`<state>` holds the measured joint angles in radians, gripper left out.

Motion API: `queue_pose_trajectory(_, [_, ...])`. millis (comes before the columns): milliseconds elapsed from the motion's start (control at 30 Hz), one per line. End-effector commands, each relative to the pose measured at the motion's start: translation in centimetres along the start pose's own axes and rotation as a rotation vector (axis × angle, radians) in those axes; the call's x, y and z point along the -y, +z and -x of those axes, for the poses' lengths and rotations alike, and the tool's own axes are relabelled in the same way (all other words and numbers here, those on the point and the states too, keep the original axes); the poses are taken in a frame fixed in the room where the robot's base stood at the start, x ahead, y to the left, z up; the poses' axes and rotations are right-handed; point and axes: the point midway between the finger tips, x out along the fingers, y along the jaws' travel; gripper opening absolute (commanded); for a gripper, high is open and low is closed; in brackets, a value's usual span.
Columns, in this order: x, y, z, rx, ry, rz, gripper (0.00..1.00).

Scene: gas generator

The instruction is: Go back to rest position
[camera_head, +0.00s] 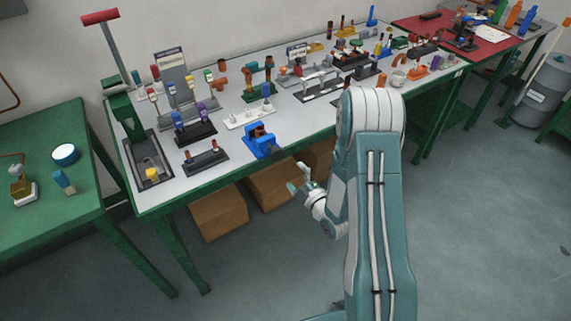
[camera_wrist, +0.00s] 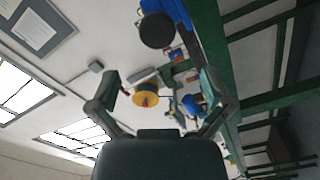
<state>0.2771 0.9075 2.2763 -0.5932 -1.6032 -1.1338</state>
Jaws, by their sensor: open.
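My gripper (camera_head: 301,184) hangs in front of the long workbench (camera_head: 300,120), beside its front edge and below the height of its top. In the wrist view my gripper (camera_wrist: 161,84) has its two fingers spread wide apart with nothing held between them. A blue vise-like device (camera_head: 261,141) stands at the bench's front edge, above and left of my gripper. My arm is folded, with its elbow raised in front of the bench. It hides part of the bench's front side.
Cardboard boxes (camera_head: 218,214) stand under the bench. Several fixtures and coloured parts crowd its top. A green table (camera_head: 50,220) is at left, a red-topped table (camera_head: 480,50) at back right, and a grey cylinder (camera_head: 546,88) at far right. The floor (camera_head: 490,220) at right is clear.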

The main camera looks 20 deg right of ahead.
Motion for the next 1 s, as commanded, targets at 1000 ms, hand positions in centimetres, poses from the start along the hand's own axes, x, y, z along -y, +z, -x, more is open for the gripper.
queue_pose_trajectory(1000, [-4.0, -1.0, -0.3, 0.108, -0.11, -0.037, 1.0])
